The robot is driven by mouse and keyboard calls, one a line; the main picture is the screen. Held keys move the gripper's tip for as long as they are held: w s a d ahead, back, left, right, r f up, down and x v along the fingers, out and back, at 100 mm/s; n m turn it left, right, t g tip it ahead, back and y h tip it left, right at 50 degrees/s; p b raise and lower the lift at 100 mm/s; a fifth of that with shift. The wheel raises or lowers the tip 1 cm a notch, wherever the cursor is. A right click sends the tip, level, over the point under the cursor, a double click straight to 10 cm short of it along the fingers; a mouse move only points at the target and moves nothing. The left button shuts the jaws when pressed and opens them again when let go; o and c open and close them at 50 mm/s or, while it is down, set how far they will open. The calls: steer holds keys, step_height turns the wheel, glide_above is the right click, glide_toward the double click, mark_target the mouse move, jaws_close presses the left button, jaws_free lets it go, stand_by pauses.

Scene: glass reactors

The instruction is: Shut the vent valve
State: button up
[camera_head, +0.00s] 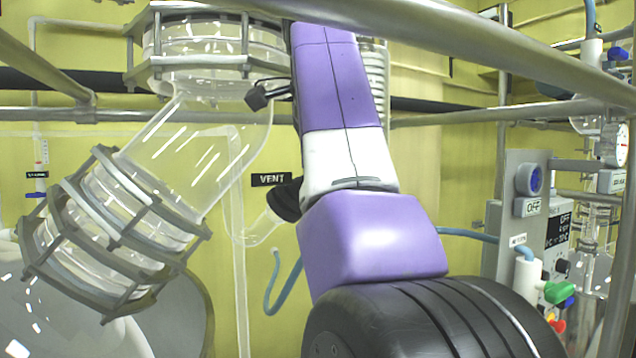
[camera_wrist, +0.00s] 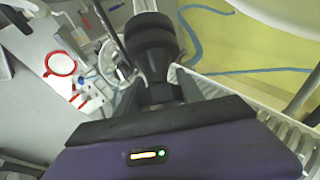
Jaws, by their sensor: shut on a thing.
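The vent valve's black knob (camera_head: 286,199) shows in the head view just below the VENT label (camera_head: 272,180), at the end of a bent glass tube (camera_head: 262,231). My arm covers its right side. In the wrist view the black round knob (camera_wrist: 152,42) stands at upper centre, with a narrower neck below it. My gripper (camera_wrist: 160,92) is closed around that lower part, one finger on each side. In the head view my gripper is hidden behind my arm. The valve's inner position cannot be made out.
A glass elbow with a metal clamp ring (camera_head: 110,235) fills the left. Metal rails (camera_head: 500,112) cross the frame. A control box (camera_head: 525,210) and a green-handled valve (camera_head: 558,292) stand at right. A blue hose (camera_wrist: 190,40) hangs near the wall.

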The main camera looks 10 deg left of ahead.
stand_by(0.4)
steer(key=o, duration=1.4)
